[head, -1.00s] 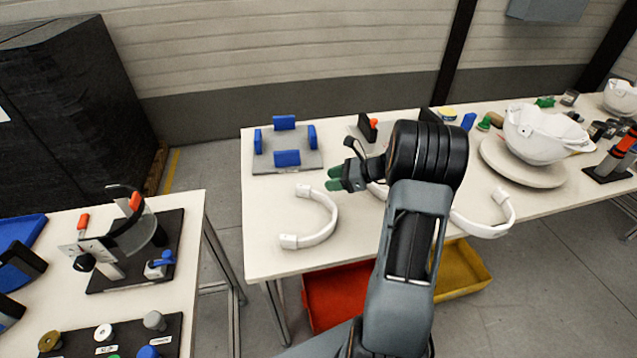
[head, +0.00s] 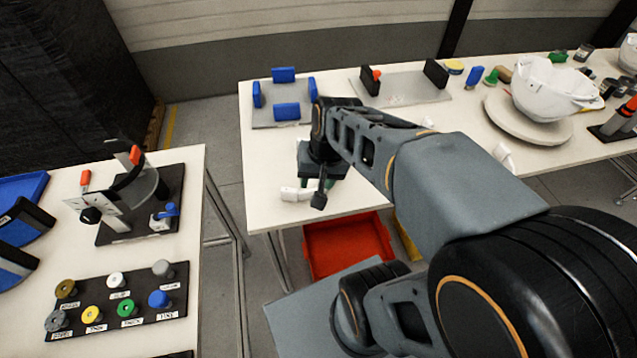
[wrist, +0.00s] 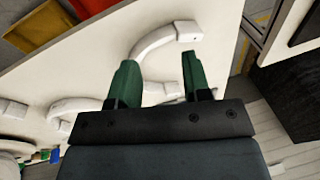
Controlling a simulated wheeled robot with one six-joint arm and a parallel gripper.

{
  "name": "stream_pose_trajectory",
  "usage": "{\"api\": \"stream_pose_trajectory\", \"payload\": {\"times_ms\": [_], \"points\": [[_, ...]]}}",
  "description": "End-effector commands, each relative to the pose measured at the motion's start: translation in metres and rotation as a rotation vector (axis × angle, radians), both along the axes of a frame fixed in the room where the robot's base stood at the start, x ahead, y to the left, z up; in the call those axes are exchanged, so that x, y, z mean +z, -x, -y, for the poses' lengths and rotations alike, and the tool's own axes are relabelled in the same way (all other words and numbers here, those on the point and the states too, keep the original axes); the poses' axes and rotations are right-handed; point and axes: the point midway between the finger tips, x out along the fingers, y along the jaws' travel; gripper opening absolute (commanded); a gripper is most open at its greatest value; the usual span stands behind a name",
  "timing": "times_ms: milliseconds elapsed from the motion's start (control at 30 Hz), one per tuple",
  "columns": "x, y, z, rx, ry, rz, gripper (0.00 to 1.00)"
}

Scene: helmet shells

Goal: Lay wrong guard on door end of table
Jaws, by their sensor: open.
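Two white curved guards lie on the long white table (head: 258,210). One guard (head: 290,194) is at the table's left end, mostly hidden behind my gripper (head: 317,180). In the wrist view, this guard (wrist: 155,42) curves past and between the green fingers of my gripper (wrist: 158,68), which are open and apart. I cannot tell whether a finger touches it. A second guard (head: 505,156) lies farther right, mostly behind my arm; it also shows at the left in the wrist view (wrist: 70,106). The frames do not show which guard is the wrong one.
A grey plate with blue blocks (head: 287,111) stands behind my gripper, and a grey fixture (head: 408,90) to its right. A white helmet shell (head: 550,88) sits farther right. A red bin (head: 345,250) is below the table. A side table (head: 190,240) holds tools at left.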

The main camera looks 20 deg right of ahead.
Motion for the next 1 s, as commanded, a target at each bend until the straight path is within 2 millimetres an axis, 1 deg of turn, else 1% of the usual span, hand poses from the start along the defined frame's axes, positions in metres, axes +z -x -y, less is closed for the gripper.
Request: {"api": "stream_pose_trajectory", "payload": {"times_ms": [33,100,233,333,567,667,767,900,1000], "points": [[0.002,0.008,-0.003,0.087,0.055,0.040,0.44],[0.003,0.015,-0.004,0.186,0.119,0.081,0.44],[0.004,0.021,-0.006,0.292,0.189,0.124,0.44],[0.004,0.023,-0.006,0.319,0.208,0.134,0.44],[0.004,0.023,-0.006,0.319,0.208,0.134,0.44],[0.009,0.023,-0.006,0.318,0.208,0.136,0.44],[0.023,0.023,-0.006,0.318,0.209,0.143,0.44],[0.055,0.024,-0.007,0.321,0.212,0.161,0.44],[0.074,0.024,-0.007,0.322,0.215,0.173,0.44]]}}
